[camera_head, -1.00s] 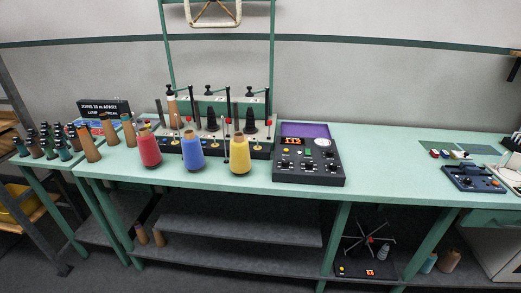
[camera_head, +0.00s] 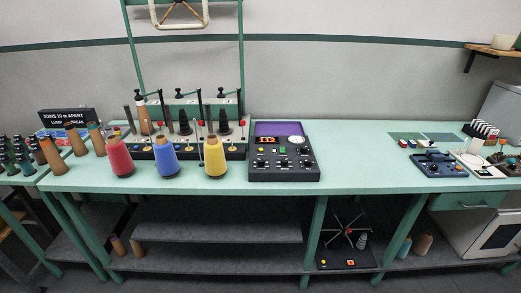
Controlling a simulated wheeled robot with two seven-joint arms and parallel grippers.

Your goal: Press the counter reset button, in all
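A black control box (camera_head: 284,163) stands on the green bench, right of the coloured yarn cones. It has a lit red-orange display (camera_head: 266,139), a round white dial (camera_head: 296,139), a purple panel along its back and several small knobs and buttons. A green button (camera_head: 283,150) and a yellowish button (camera_head: 262,150) show on its top. Labels are too small to read, so I cannot tell which button is the counter reset. Neither of my grippers is in view.
Red (camera_head: 120,157), blue (camera_head: 166,158) and yellow (camera_head: 215,157) cones stand left of the box, before a spindle machine (camera_head: 185,120). A dark blue device (camera_head: 438,165) sits farther right. The bench top (camera_head: 365,160) between them is clear. A black unit (camera_head: 345,257) stands on the lower shelf.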

